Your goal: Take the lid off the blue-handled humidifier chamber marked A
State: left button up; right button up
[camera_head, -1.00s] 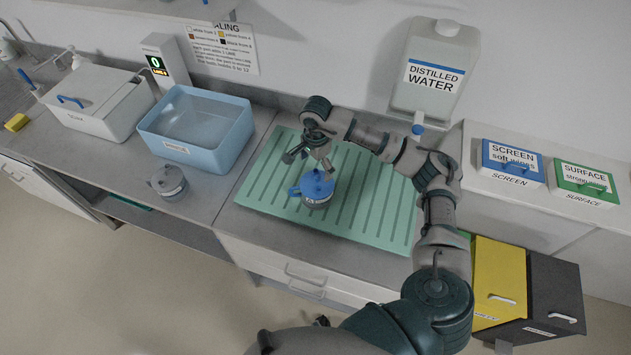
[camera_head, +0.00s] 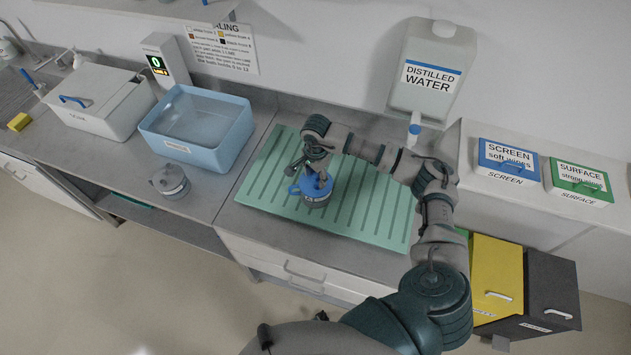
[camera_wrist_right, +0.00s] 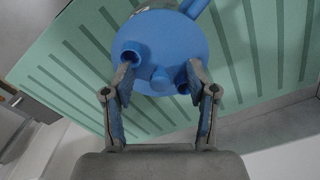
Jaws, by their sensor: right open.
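The blue-handled humidifier chamber (camera_head: 317,199) stands upright on the green ribbed mat, with a blue lid (camera_head: 316,186) on top and a blue handle at its left. Any letter on it is too small to read. My right gripper (camera_head: 310,168) is directly above the lid, pointing down. In the right wrist view the blue lid (camera_wrist_right: 165,45) fills the upper middle, with port stubs and a small central knob. My right gripper (camera_wrist_right: 160,88) is open there, its fingertips at either side of the knob; whether they touch it I cannot tell. My left gripper is not in view.
The green mat (camera_head: 385,225) has free room right of the chamber. A grey lidded chamber (camera_head: 170,182) stands on the counter at left, near a blue water tub (camera_head: 205,155). A distilled water container (camera_head: 432,70) is behind. Yellow (camera_head: 497,275) and black bins are at right.

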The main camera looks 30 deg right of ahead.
jog(key=shift+s+d+f, duration=0.1)
jog(key=shift+s+d, duration=0.1)
jog(key=shift+s, duration=0.1)
jog(key=c, duration=0.6)
jog(key=shift+f, duration=0.15)
grip_shut()
